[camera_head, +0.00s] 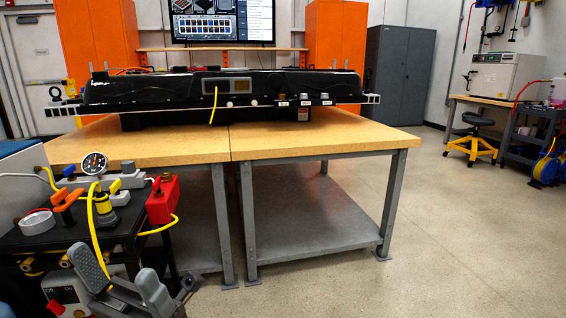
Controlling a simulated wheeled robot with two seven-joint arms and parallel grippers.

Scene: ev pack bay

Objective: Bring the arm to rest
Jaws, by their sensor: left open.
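My left gripper (122,272) is at the lower left of the head view. Its two grey fingers are spread apart, and I see nothing held between them. It is in front of a dark cart (100,235) that carries several tools. My right gripper and arm are not in view.
Wooden-topped tables (330,146) bear a black battery pack (220,88). Open floor (460,235) lies to the right. A yellow-based stool (470,145) stands farther back.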

